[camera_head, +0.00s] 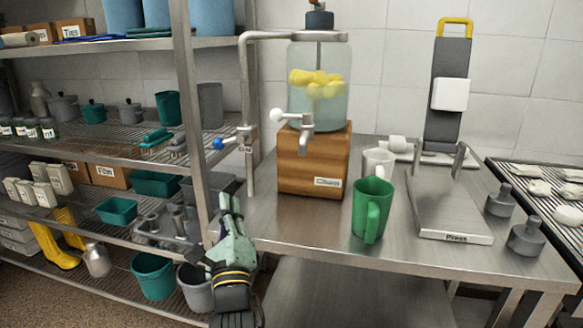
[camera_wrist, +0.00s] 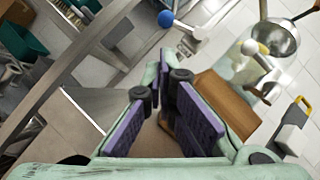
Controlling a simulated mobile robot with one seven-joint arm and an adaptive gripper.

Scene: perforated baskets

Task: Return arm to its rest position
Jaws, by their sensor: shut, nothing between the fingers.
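My gripper (camera_head: 230,205) is in front of the left edge of the steel table (camera_head: 290,228), with its fingers pointing up and away. It is shut and empty. In the wrist view its purple-padded fingers (camera_wrist: 168,78) come together at their tips. My gripper is apart from the green mug (camera_head: 371,210), which stands upright on the table to the right. The wooden stand (camera_head: 313,165) with the glass dispenser is just beyond the gripper to the right. The lower part of my arm runs out of the bottom of the head view.
A wire shelf unit (camera_head: 190,110) with tubs, pots and boxes stands close on the left; its post is just beside my gripper. A pipe with a blue-knobbed tap (camera_head: 218,143) hangs above the gripper. A press (camera_head: 450,205) and dark weights (camera_head: 526,236) are at the right.

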